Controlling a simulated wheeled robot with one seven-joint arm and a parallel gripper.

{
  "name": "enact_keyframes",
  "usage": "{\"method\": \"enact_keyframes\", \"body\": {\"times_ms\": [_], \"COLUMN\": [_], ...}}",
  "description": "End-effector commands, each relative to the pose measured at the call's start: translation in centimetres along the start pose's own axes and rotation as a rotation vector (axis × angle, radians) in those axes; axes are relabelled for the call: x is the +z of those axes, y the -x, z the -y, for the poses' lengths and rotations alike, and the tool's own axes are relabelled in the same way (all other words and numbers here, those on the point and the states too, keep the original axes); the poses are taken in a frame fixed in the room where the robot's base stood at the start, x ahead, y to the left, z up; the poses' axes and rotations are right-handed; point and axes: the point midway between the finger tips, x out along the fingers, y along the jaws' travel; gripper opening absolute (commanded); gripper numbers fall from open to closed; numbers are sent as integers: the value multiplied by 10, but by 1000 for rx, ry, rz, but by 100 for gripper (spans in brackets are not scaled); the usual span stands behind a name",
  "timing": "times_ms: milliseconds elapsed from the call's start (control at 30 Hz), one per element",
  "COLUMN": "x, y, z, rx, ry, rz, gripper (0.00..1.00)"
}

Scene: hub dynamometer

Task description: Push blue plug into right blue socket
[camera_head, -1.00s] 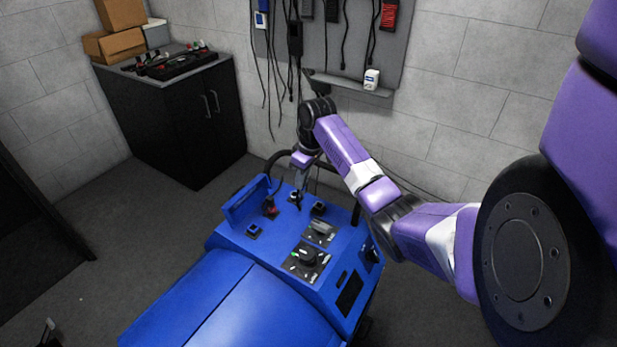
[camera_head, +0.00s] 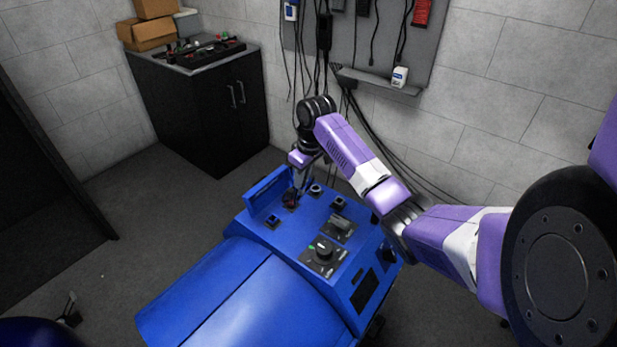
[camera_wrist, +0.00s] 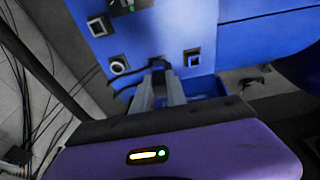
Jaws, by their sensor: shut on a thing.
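My gripper (camera_wrist: 158,90) is shut on a dark plug (camera_wrist: 158,64) at the panel of the blue machine. A dark cable runs from the plug to the left in the wrist view. In the head view my gripper (camera_head: 298,183) points down at this small dark, reddish thing (camera_head: 290,199); its colour and whether it is seated are unclear. A square socket with a blue centre (camera_wrist: 193,59) is just right of the plug in the wrist view. A round socket (camera_wrist: 118,65) and another square socket (camera_wrist: 98,25) are to its left. The sockets look empty.
The blue machine (camera_head: 240,280) has a raised blue flap (camera_head: 267,193) left of my gripper and a knob (camera_head: 324,250) in front. A wall board with hanging cables (camera_head: 350,40) is behind my arm. A black cabinet (camera_head: 205,115) stands at the back left.

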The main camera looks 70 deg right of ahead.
Motion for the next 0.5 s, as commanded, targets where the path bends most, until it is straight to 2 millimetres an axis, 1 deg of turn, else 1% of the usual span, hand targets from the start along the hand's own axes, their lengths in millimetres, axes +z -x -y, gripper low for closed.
{"method": "enact_keyframes", "body": {"times_ms": [500], "x": [-21], "y": [-4], "z": [32], "rx": [1], "ry": [1], "rz": [-1], "gripper": [0]}}
